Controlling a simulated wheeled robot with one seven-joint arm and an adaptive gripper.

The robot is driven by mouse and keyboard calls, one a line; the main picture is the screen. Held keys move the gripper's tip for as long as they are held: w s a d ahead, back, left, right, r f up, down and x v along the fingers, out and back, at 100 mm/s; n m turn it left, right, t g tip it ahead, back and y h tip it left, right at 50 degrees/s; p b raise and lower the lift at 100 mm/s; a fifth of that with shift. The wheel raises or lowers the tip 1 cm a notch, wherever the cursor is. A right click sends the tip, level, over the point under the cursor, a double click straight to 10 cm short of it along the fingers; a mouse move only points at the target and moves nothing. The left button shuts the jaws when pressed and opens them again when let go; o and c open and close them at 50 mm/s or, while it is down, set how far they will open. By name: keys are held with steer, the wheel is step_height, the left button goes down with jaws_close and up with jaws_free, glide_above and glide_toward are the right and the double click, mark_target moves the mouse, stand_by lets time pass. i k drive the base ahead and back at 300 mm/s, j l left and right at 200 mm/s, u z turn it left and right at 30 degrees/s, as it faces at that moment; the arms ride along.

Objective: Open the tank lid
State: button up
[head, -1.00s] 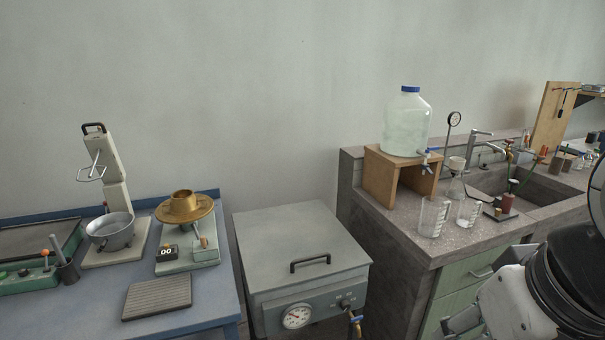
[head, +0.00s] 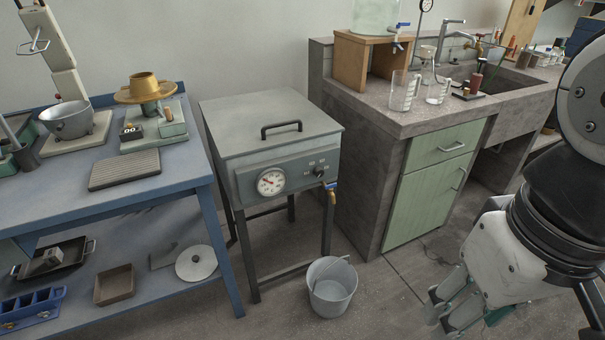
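The tank (head: 290,162) is a grey metal box on dark legs between the blue bench and the concrete counter. Its flat lid (head: 240,118) lies closed on top, with a black bar handle (head: 281,127) near the front edge. A round dial and a tap with a blue lever are on its front. My gripper (head: 445,318) hangs at the lower right, in front of the green cabinet, well apart from the tank and lower than the lid. Its fingers point down and left; whether they are apart or together is unclear.
A grey bucket (head: 331,287) stands on the floor below the tap. The blue bench (head: 75,200) on the left holds a pot and instruments. The concrete counter (head: 440,118) on the right carries beakers and a wooden stand. Floor is clear between bucket and cabinet (head: 434,180).

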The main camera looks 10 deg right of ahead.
mark_target(251, 123)
steer(key=i+j, duration=0.35)
steer(key=i, duration=0.2)
steer(key=i+j, duration=0.35)
steer(key=i, duration=0.2)
